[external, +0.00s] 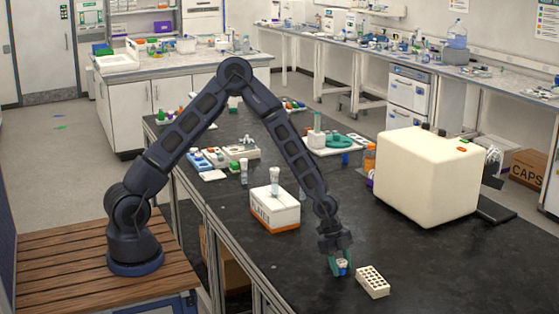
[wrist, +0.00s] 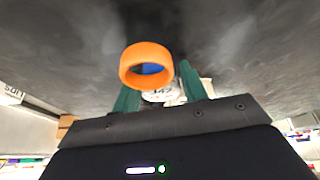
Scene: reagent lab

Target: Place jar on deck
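My gripper (external: 341,266) points down low over the black bench, left of a white rack with holes (external: 373,281). In the wrist view its two green fingers (wrist: 156,76) stand apart, on either side of a small white labelled item (wrist: 163,96), which may be the jar. The item shows only in part, and I cannot tell whether the fingers touch it.
A white and orange box (external: 274,212) with a tube on top stands left of my arm. A big cream-coloured machine (external: 424,178) stands at the right, with orange containers (external: 369,160) beside it. Trays and small racks (external: 222,157) fill the back. The bench between box and machine is largely clear.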

